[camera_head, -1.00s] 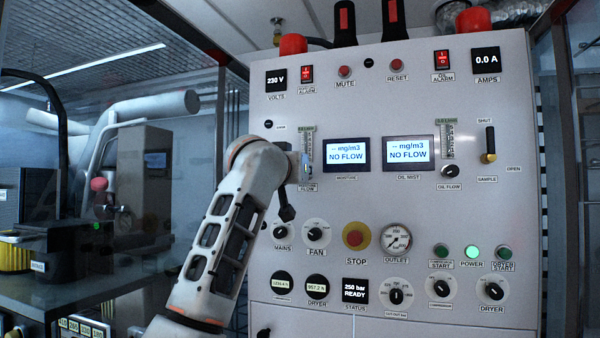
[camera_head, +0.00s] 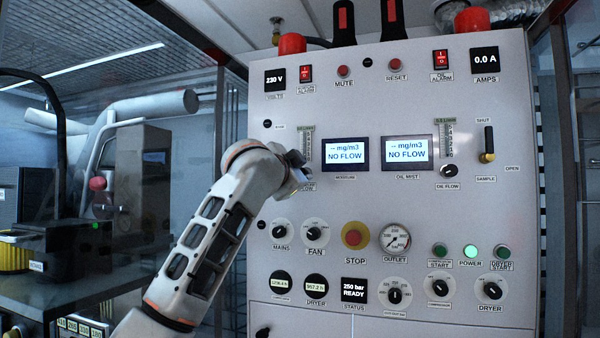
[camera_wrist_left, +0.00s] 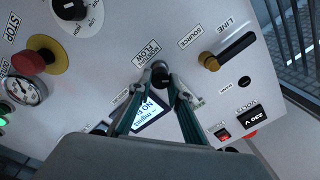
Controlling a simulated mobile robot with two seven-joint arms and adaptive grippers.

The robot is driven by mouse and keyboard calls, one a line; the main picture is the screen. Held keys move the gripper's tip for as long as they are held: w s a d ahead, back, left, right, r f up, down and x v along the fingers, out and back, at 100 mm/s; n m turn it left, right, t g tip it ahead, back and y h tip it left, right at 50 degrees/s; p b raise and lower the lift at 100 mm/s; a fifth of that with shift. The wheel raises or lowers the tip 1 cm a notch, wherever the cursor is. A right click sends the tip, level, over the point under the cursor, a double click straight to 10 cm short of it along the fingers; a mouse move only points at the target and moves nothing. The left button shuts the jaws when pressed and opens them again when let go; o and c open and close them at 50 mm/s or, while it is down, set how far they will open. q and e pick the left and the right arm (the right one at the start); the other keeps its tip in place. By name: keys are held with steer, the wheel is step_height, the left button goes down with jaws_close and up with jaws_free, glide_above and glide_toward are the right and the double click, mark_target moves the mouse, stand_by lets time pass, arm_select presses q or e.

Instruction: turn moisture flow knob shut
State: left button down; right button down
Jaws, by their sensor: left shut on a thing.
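My left gripper (camera_head: 299,178) is at the left side of the white panel, below the moisture flow gauge, and covers the moisture flow knob in the head view. In the left wrist view its two fingers (camera_wrist_left: 167,80) are closed around the black moisture flow knob (camera_wrist_left: 163,69), beside the "MOISTURE FLOW" label (camera_wrist_left: 147,54). The moisture display (camera_head: 346,154) reads "NO FLOW". The knob's pointer cannot be made out. My right gripper is not in view.
The oil mist display (camera_head: 407,152) also reads "NO FLOW", with the oil flow knob (camera_head: 450,171) to its right. The red stop button (camera_head: 355,236) and fan knob (camera_head: 312,233) are below. In the wrist view, a source valve handle (camera_wrist_left: 230,51) is beside the gripper.

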arm_select(q)
steer(key=m, duration=0.8)
steer(key=shift+a+r+m+h, duration=0.1)
steer(key=shift+a+m+h, duration=0.05)
steer(key=shift+m+h, duration=0.2)
steer(key=shift+m, duration=0.25)
steer(key=shift+r, duration=0.1)
steer(key=c, duration=1.9)
jaws_free()
steer(key=shift+w, duration=0.1)
steer(key=shift+f, duration=0.25)
